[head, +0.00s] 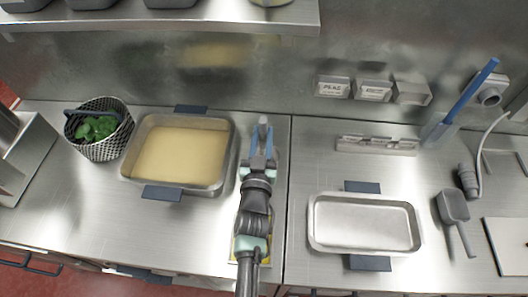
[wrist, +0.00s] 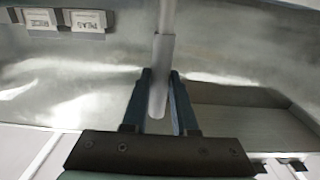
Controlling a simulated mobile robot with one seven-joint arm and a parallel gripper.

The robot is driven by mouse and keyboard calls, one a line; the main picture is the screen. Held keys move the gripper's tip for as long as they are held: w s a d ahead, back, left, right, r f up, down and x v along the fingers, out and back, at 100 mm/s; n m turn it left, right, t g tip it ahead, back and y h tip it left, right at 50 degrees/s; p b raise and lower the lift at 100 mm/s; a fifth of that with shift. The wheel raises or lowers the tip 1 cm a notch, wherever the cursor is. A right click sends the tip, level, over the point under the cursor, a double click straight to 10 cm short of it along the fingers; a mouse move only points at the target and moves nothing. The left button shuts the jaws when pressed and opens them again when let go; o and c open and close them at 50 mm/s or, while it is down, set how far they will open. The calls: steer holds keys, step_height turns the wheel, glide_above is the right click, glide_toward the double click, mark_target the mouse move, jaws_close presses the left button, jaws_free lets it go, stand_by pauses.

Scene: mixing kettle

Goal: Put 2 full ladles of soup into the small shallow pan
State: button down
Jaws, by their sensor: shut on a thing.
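The deep metal pan (head: 232,150) of pale yellow soup (head: 180,155) stands on the left counter in the head view. The small shallow pan (head: 314,222) stands on the right counter and shows a bare metal bottom. My gripper (head: 260,160) is over the counter between the two pans, just right of the soup pan. It is shut on a grey handle (head: 263,131). In the wrist view my gripper (wrist: 160,95) has this smooth grey handle (wrist: 160,80) between its fingers. No ladle bowl shows clearly on it, so I cannot tell whether it holds soup.
A checked basket (head: 102,148) with greens stands far left. A grey scoop (head: 453,205) lies right of the shallow pan. A blue-handled tool (head: 470,88) leans at the back right. A low metal rack (head: 375,146) stands behind the shallow pan. A shelf (head: 160,19) overhangs the back left.

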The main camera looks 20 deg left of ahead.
mark_target(263, 118)
steer(key=shift+r+p, duration=2.8)
steer(key=shift+r, duration=0.3)
